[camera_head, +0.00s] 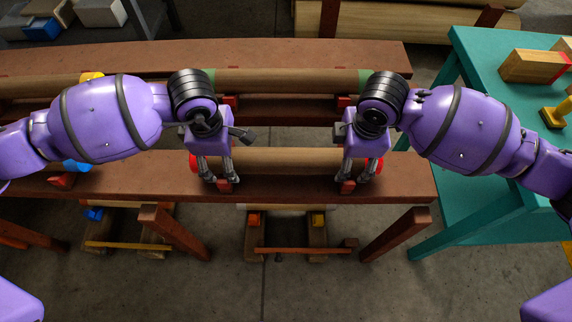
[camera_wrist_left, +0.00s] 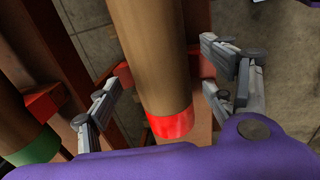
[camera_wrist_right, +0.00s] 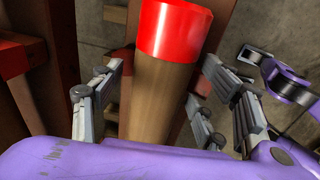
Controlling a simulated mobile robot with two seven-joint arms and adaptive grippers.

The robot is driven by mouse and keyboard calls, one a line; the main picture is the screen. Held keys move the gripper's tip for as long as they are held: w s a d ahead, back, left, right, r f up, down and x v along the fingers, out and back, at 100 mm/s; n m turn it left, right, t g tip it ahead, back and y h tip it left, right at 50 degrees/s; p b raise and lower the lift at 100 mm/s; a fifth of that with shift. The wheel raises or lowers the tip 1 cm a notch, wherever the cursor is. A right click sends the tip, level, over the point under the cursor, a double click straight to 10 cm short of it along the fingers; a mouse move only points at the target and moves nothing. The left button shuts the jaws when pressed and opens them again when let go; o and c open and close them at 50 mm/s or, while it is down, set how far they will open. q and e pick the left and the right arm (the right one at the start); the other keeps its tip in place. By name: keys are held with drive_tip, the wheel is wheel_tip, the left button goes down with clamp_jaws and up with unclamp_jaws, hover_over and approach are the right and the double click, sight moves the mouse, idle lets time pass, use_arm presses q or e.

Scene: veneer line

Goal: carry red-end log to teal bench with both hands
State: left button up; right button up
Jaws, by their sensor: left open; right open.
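The red-end log (camera_head: 285,160) lies on the front beam of the brown rack, with a red band at each end. In the left wrist view the log (camera_wrist_left: 150,55) runs between the spread fingers of my left gripper (camera_wrist_left: 160,105), near its red end. In the right wrist view the log (camera_wrist_right: 165,100) lies between the open fingers of my right gripper (camera_wrist_right: 155,90), with its red end just beyond. In the head view both grippers, left (camera_head: 218,178) and right (camera_head: 358,178), point down over the log's two ends. The teal bench (camera_head: 490,65) stands at the right.
A green-end log (camera_head: 285,80) lies on the rear part of the rack (camera_head: 130,60); its green end shows in the left wrist view (camera_wrist_left: 35,145). Wooden blocks (camera_head: 530,65) and a yellow item (camera_head: 557,112) sit on the bench. Larger logs (camera_head: 400,20) lie at the back.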

use_arm(q)
drive_tip(key=o, duration=0.4)
wheel_tip(320, 180, up, 12)
drive_tip(key=s, duration=0.1)
drive_tip(key=shift+s, duration=0.35)
use_arm(e)
drive_tip(key=o, duration=0.8)
